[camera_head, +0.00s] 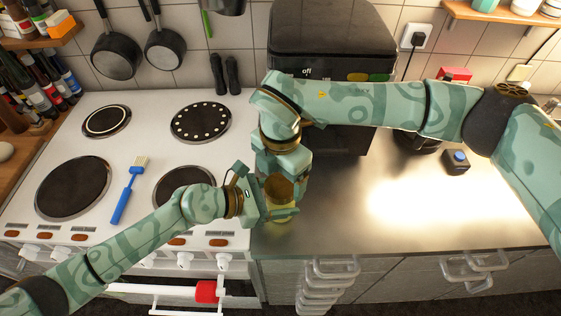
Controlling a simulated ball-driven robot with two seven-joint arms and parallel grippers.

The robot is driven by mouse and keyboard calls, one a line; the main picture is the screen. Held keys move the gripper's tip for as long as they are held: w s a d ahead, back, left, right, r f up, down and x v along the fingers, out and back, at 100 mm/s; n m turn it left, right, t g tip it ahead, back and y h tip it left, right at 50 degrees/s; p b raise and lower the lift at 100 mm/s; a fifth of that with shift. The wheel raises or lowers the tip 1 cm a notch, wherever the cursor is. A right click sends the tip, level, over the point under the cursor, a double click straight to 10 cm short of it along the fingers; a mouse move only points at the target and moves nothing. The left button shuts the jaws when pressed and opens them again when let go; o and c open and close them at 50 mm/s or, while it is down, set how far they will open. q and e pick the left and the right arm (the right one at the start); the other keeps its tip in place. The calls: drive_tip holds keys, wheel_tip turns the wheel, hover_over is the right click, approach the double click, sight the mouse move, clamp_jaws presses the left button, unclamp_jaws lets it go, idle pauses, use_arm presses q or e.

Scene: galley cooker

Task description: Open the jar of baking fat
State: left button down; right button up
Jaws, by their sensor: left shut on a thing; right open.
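The jar of baking fat (279,188) shows as a small brownish-gold round shape on the metal counter, just right of the cooker. Much of it is hidden by my grippers. My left gripper (276,207) comes in from the left and is shut on the jar, low down at its front. My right gripper (281,178) points down from above with its jaws open at the top of the jar. I cannot tell whether its fingers touch the lid, or whether the lid is loose.
The white cooker (150,115) with dark hotplates is on the left; a blue-handled brush (128,193) lies on it. A black coffee machine (333,45) stands behind my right arm. A small dark bottle (456,162) stands on the right counter, which is mostly clear.

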drive_tip(key=shift+f, duration=1.2)
drive_tip(key=shift+c, duration=0.3)
drive_tip(key=c, duration=0.9)
drive_tip(key=n, duration=0.3)
drive_tip(key=o, duration=1.1)
drive_tip(key=shift+c, duration=0.2)
drive_tip(key=shift+r, duration=0.1)
